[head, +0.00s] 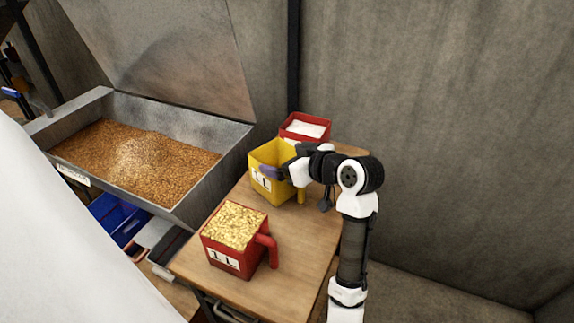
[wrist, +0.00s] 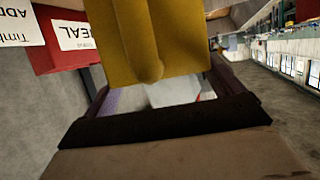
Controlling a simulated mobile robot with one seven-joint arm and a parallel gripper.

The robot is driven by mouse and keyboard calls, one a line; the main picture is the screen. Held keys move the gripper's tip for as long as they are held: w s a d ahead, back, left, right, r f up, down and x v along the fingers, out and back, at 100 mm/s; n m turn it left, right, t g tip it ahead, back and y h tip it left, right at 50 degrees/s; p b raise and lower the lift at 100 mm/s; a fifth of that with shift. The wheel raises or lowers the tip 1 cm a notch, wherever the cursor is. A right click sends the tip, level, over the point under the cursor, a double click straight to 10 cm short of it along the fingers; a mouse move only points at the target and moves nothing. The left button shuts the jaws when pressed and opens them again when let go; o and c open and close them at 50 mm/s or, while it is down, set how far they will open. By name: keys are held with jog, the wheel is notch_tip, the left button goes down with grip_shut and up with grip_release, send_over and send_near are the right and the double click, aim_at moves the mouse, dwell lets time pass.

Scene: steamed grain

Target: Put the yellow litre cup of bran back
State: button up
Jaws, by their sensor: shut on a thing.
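The yellow litre cup (head: 271,158), with a white "1 L" label, is upright at the far part of the small wooden table. Its inner walls show yellow, and I see no bran in it from here. My gripper (head: 277,173) is at the cup's near side, shut on it, with a bluish finger pad against the label side. In the wrist view the yellow cup (wrist: 165,35) fills the top middle between the dark fingers of my gripper (wrist: 155,82). I cannot tell whether the cup rests on the table or is slightly raised.
A red cup (head: 232,259) of pale yellow flakes stands at the table's (head: 305,245) near end. Another red container (head: 292,132) with white contents stands close behind the yellow cup. Left is an open metal bin (head: 115,105) of brown grain. The table's right side is clear.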

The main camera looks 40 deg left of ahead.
jog(key=shift+f, duration=1.35)
jog(key=shift+f, duration=0.15)
jog(key=o, duration=1.6)
jog(key=shift+c, duration=0.2)
jog(key=shift+d+r, duration=0.15)
jog(key=shift+r, duration=0.15)
jog(key=b+v, duration=0.2)
jog(key=v, duration=0.9)
jog(key=shift+d, duration=0.3)
jog(key=shift+s+r, duration=0.1)
